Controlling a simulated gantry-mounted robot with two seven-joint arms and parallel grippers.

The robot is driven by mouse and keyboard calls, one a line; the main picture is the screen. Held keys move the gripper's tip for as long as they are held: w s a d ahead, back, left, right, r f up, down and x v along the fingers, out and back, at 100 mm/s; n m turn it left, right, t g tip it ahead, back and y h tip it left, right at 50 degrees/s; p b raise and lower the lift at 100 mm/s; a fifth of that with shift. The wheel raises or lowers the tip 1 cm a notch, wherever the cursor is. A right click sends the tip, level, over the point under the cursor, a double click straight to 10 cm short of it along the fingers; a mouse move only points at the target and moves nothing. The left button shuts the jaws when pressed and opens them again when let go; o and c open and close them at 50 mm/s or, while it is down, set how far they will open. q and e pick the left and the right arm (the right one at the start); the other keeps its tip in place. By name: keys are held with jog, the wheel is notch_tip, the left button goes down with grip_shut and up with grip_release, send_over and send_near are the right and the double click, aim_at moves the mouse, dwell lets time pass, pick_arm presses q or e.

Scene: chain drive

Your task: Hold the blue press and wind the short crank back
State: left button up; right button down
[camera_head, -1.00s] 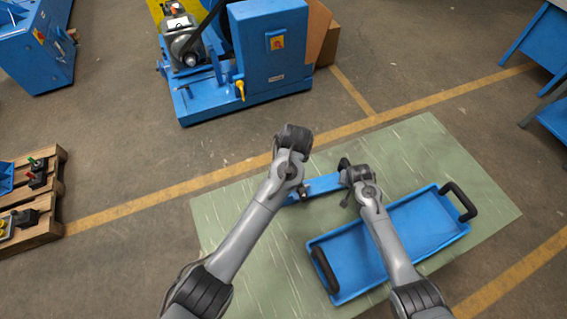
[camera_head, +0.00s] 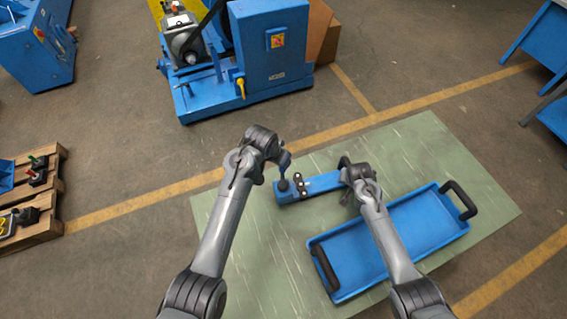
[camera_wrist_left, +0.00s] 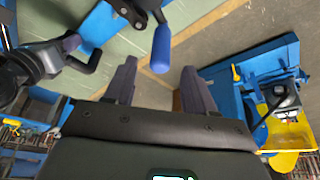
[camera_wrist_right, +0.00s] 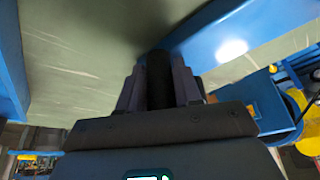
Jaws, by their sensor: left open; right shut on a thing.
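The blue press (camera_head: 318,184) is a long blue bar on the green mat, beside the tray. The short crank sits at its left end, with black fittings (camera_head: 283,186) and a blue grip (camera_wrist_left: 161,48). My left gripper (camera_wrist_left: 160,72) is open. In the left wrist view the tip of the crank's blue grip shows between its two fingers, with gaps at both sides. My right gripper (camera_head: 352,192) is at the press's right end. In the right wrist view it is shut on a black post-like handle (camera_wrist_right: 158,80) beside the blue bar (camera_wrist_right: 215,35).
A blue tray (camera_head: 322,240) with black end handles lies under my right forearm. The green mat (camera_head: 245,270) is clear at the front left. A blue machine (camera_head: 270,60) stands at the back. A pallet (camera_head: 40,222) with small parts is at the left.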

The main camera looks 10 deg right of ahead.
aim_at(283, 174)
pick_arm(q)
jog(key=shift+x, duration=4.15)
jog(key=shift+w, duration=0.1)
jog(key=shift+c, duration=0.2)
jog(key=c, duration=0.9)
